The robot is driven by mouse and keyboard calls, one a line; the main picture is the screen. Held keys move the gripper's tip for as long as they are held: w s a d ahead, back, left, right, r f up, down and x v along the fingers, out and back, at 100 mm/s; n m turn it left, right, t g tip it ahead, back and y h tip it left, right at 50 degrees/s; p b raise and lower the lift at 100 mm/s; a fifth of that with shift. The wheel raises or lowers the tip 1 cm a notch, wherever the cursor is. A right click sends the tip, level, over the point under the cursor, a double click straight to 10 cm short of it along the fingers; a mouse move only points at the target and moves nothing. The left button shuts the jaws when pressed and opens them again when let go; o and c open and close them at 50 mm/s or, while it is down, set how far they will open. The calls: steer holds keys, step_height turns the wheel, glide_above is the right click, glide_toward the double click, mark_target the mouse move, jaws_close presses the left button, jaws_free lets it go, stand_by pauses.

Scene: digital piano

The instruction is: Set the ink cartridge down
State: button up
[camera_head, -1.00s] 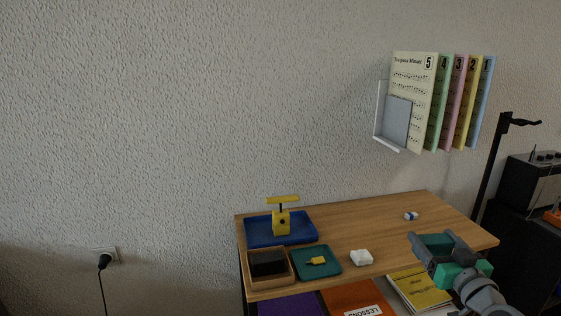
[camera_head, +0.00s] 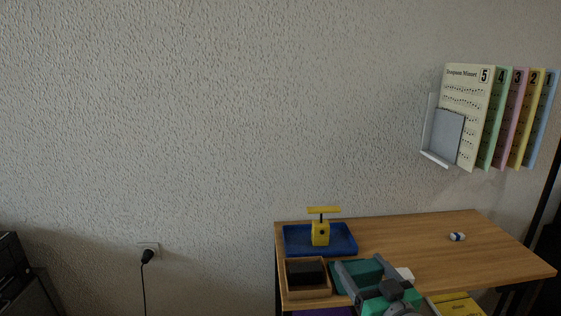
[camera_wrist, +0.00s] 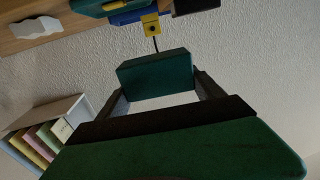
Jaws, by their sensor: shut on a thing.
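The ink cartridge appears as a teal block (camera_head: 362,273) between the fingers of my gripper (camera_head: 360,268). In the wrist view the block (camera_wrist: 155,75) sits across between the two fingertips of my gripper (camera_wrist: 155,80), which is shut on it. In the head view the block is in front of the table's near edge area, covering most of the small teal tray there. In the wrist view it is apart from the table; its exact height I cannot tell.
The wooden table (camera_head: 430,250) holds a blue tray (camera_head: 292,240) with a yellow stand (camera_head: 320,232), a wooden box (camera_head: 306,292) with a black pad, a white block (camera_head: 405,274) and a small blue-white item (camera_head: 457,237). The table's middle back is clear. Music sheets (camera_head: 466,115) hang above right.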

mark_target(350, 266)
steer(key=a, duration=0.1)
steer(key=a+r+p, duration=0.1)
steer(key=shift+w+a+r+n+y, duration=0.1)
steer(key=shift+a+n+y, duration=0.2)
steer(key=shift+a+y, duration=0.1)
steer(key=p, duration=0.1)
steer(key=r+p, duration=0.1)
steer(key=shift+w+d+r+p, duration=0.15)
steer(key=shift+w+r+p, duration=0.1)
steer(key=shift+p, duration=0.1)
step_height(350, 266, up, 8)
steer(key=w+p, duration=0.2)
steer(key=p, duration=1.8)
steer(key=shift+r, duration=0.25)
